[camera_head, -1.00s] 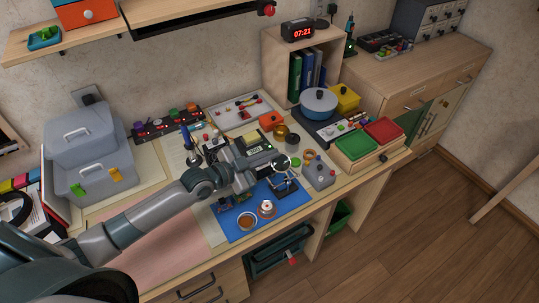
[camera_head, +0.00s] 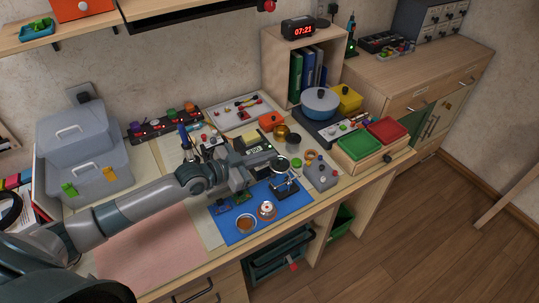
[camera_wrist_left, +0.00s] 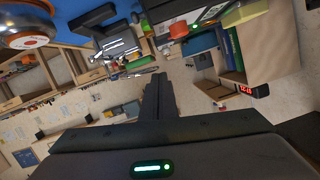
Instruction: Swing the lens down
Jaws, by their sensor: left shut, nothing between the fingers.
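The magnifier (camera_head: 286,187) stands on the blue mat (camera_head: 290,205) near its right side. Its round lens (camera_head: 281,162) appears raised above the dark base, though its exact tilt is too small to tell. In the left wrist view, dark and silvery parts at the mat's edge look like the magnifier (camera_wrist_left: 115,45), but this is unclear. My left gripper (camera_head: 251,178) is left of the lens, apart from it, shut and empty. Its closed dark fingers (camera_wrist_left: 159,98) show in the wrist view. My right gripper is not in view.
A round amber dish (camera_head: 246,224) and an orange-and-white round item (camera_head: 266,210) sit on the mat's front. A grey box with knobs (camera_head: 321,173) stands to the right, and a dark jar (camera_head: 292,145) behind. The pink mat (camera_head: 150,248) is clear.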

